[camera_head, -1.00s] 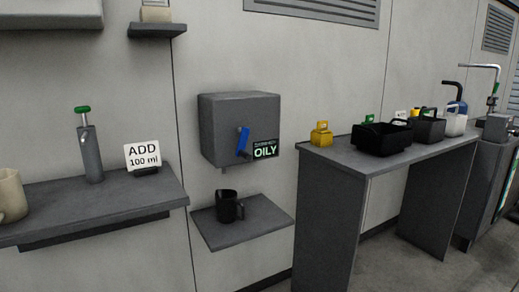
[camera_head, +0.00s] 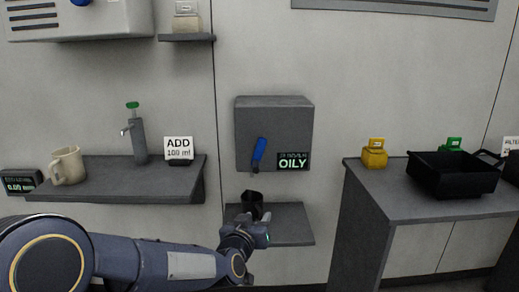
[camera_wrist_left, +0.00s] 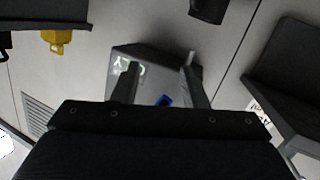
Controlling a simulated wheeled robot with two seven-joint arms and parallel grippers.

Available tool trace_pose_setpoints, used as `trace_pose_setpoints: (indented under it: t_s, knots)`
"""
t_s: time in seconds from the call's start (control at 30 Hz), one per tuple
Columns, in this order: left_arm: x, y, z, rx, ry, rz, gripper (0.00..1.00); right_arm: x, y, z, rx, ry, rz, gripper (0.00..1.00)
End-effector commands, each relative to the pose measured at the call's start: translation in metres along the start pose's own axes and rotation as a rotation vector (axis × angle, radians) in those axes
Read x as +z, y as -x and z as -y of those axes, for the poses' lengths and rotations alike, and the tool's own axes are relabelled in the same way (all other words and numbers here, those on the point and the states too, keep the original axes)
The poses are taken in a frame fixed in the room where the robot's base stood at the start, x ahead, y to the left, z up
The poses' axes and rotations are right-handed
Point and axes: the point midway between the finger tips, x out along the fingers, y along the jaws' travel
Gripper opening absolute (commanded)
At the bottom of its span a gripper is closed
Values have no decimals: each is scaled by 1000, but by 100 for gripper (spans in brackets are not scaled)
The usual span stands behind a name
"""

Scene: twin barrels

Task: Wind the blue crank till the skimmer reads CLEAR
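The skimmer is a grey box (camera_head: 300,120) on the wall, with a blue crank (camera_head: 258,152) on its front. Its small display (camera_head: 293,161) reads OILY. In the left wrist view the box (camera_wrist_left: 155,60) appears upside down, with the blue crank (camera_wrist_left: 163,101) low between the fingers. My left gripper (camera_head: 260,232) is below the crank in the head view, in front of the small shelf. In the wrist view its two fingers (camera_wrist_left: 162,68) are spread apart with nothing held; they look clear of the crank. My right gripper is not in view.
A black cup (camera_head: 252,203) stands on the small shelf (camera_head: 290,222) below the skimmer. A left shelf (camera_head: 100,182) holds a beige mug (camera_head: 67,166) and a grey tap (camera_head: 139,140). A right table (camera_head: 410,205) holds a yellow item (camera_head: 374,155) and a black basket (camera_head: 450,178).

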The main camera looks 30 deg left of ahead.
Motion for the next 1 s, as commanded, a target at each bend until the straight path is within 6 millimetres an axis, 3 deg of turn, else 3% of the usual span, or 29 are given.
trace_pose_setpoints:
  t_s: [0.03,0.1,0.3,0.53,1.0]
  knots:
    - [-18,-14,0,-48,-52,-79,40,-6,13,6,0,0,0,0]
    - [-39,-27,3,-116,-124,-208,40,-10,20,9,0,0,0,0]
    - [-75,-34,0,-241,-292,-477,40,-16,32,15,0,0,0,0]
    - [-89,-38,-2,-278,-347,-572,40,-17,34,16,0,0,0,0]
    - [-125,-90,9,-277,-345,-570,40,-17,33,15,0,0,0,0]
